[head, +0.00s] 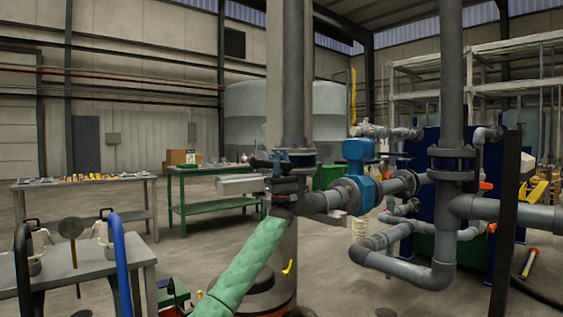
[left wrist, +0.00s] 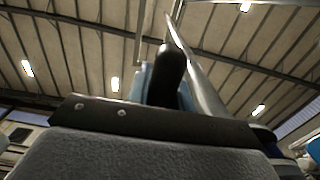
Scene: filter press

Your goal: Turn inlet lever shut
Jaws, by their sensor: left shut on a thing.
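My left arm, in a green sleeve, reaches up from the bottom of the head view to the base of a thick grey vertical pipe (head: 292,75). My left gripper (head: 282,185) is small and dark there, at the valve (head: 297,158) on that pipe. It is shut on the inlet lever; the grip itself is hard to make out in the head view. In the left wrist view a dark, rounded piece that looks like the lever (left wrist: 168,75) stands up beyond a black bar with two screws. My right gripper is not in view.
A blue valve body (head: 359,158) and flanged pipes lie just right of the gripper. A black upright post (head: 504,225) stands farther right. A green table (head: 214,172) and grey benches (head: 82,187) stand to the left. Open floor lies between them.

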